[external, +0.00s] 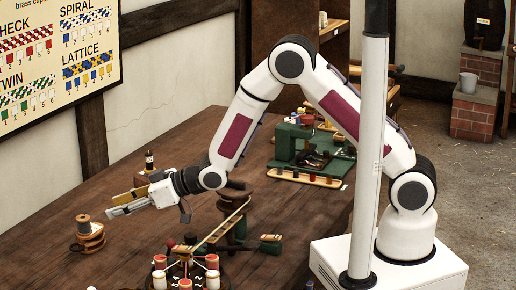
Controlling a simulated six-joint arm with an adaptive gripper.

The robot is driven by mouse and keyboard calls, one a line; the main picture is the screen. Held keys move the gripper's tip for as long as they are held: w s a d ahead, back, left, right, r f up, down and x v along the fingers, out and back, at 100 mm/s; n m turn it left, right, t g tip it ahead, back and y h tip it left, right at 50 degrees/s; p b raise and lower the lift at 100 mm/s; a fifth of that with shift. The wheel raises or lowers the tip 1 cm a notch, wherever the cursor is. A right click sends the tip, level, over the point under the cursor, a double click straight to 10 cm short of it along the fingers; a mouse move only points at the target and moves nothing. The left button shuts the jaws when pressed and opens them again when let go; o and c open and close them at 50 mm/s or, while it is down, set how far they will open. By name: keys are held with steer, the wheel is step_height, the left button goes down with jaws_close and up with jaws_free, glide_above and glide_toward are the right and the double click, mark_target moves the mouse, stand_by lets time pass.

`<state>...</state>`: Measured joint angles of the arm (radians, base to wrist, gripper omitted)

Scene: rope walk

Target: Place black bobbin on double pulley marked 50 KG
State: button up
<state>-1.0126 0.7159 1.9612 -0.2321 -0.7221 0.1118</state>
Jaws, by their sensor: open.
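My gripper (116,204) is open and points left, low over the left part of the table. A small dark bobbin (149,160) with a pale band stands upright just behind my gripper; what it stands on is mostly hidden by the gripper. To the left of my gripper, apart from it, a wooden block like a double pulley (90,242) lies on the table. A copper-brown bobbin (83,225) stands on it. No 50 KG mark can be read, so I cannot tell which pulley bears it. Nothing shows between my fingers.
A round dark stand (183,275) with several red and white bobbins is at the front edge. A wooden bar on green supports (229,222) stands under my forearm. A green machine (294,145) and a bobbin tray (308,178) are farther back. The wooden table (60,205) is clear at far left.

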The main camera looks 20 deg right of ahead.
steer(key=w+d+r+m+t+h, duration=0.15)
steer(key=w+d+r, duration=0.25)
steer(key=d, duration=0.5)
steer(key=w+d+r+m+t+h, duration=0.1)
steer(key=w+d+r+m+h, duration=0.25)
steer(key=d, duration=0.55)
steer(key=w+d+r+t+h, duration=0.1)
steer(key=w+d+r, duration=0.45)
steer(key=d, duration=0.35)
steer(key=s+d+r+m+h, duration=0.2)
steer(key=d, duration=0.6)
steer(key=s+d+r+m+h, duration=0.1)
steer(key=d+r, duration=0.1)
steer(key=d, duration=0.6)
steer(key=s+d+m+g+h, duration=0.3)
steer(key=s+d+m, duration=0.2)
steer(key=s+d, duration=1.4)
steer(key=shift+s+d+h, duration=0.3)
steer(key=shift+s+d, duration=0.05)
steer(key=shift+s, duration=1.2)
